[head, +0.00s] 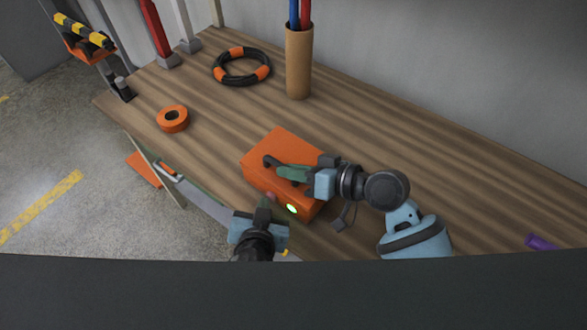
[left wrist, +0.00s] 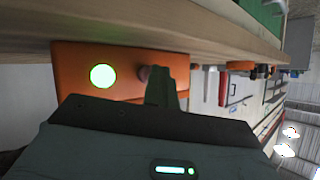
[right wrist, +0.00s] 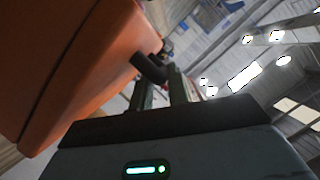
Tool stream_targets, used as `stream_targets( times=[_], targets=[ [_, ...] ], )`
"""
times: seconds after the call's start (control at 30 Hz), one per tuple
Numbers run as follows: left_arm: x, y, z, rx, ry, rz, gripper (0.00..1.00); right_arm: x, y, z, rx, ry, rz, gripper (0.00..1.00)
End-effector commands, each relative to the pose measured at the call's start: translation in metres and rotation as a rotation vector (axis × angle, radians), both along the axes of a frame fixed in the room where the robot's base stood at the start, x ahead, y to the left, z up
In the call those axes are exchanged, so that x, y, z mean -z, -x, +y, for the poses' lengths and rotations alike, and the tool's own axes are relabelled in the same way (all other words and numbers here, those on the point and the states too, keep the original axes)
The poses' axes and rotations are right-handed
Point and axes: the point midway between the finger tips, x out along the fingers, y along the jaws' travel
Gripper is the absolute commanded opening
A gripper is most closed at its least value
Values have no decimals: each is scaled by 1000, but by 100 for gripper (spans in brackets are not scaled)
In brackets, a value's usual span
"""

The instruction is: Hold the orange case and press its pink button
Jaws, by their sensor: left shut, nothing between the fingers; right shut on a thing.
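The orange case (head: 282,143) lies on the wooden workbench near its front edge. My right gripper (head: 276,168) is shut on the case's black handle (head: 268,159); the right wrist view also shows the handle (right wrist: 150,69) between the fingers. A round green light (head: 292,209) glows on the front face and shows bright in the left wrist view (left wrist: 102,76). Beside it is the pink button (left wrist: 144,73), partly hidden by my left fingers. My left gripper (head: 264,204) is shut and empty, with its tips right at the button. I cannot tell whether they touch it.
An orange tape roll (head: 173,118), a black-and-orange ring (head: 242,66) and a brown tube (head: 298,62) holding rods stand farther back on the bench (head: 390,130). A purple thing (head: 541,243) lies at the far right. The bench right of the case is mostly clear.

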Motion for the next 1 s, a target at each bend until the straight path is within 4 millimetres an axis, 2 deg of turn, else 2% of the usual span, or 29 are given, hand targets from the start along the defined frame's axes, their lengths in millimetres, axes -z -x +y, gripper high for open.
stream_targets(
  times=[0.03, 0.57, 1.0],
  targets=[
    [1, 2, 1, 2, 2, 2, 0, 12, 3, -1, -4, 16, 22, 0],
    [2, 11, 8, 0, 1, 4, 0, 12, 3, -1, -4, 16, 22, 0],
    [2, 40, 31, 0, -1, 5, 0, 12, 3, -1, -4, 16, 22, 0]
  ],
)
